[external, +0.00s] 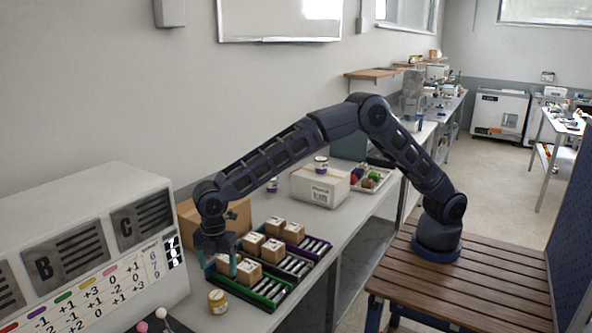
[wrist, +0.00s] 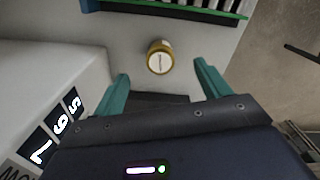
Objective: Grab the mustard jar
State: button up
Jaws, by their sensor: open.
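The mustard jar (external: 217,301) is a small yellow jar with a label, standing upright on the grey table near its front end, beside the green-edged tray. In the wrist view the jar (wrist: 160,57) shows from above with a pale round lid, ahead of and between the fingertips. My gripper (external: 219,262) hangs above the table, just behind and above the jar. In the wrist view my gripper (wrist: 161,78) has its two teal fingers wide apart with nothing between them. It does not touch the jar.
A green tray (external: 271,302) with rollers and small cardboard boxes (external: 247,271) lies right of the jar. A large white lettered box (external: 90,250) stands at the left. A white carton (external: 320,186) with a jar (external: 321,165) on it stands farther back.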

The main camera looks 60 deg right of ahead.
aim_at(216, 295)
jog(key=shift+s+a+f+n, duration=0.15)
jog(key=shift+s+a+f, duration=0.1)
jog(key=shift+a+f, duration=0.2)
jog(key=shift+s+a+f+n, duration=0.15)
jog(key=shift+s+a+f, duration=0.05)
jog(key=shift+a+f, duration=0.3)
jog(key=shift+f, duration=0.1)
notch_tip(216, 295, down, 5)
jog(key=shift+f, duration=0.15)
jog(key=shift+w+a+f, duration=0.1)
jog(key=shift+w+f, duration=0.1)
jog(key=shift+f, duration=1.05)
jog(key=shift+w+a+f, duration=0.1)
jog(key=shift+w+f, duration=0.05)
jog(key=shift+f, duration=1.1)
jog(key=c, duration=1.2)
jog(key=shift+r, duration=0.1)
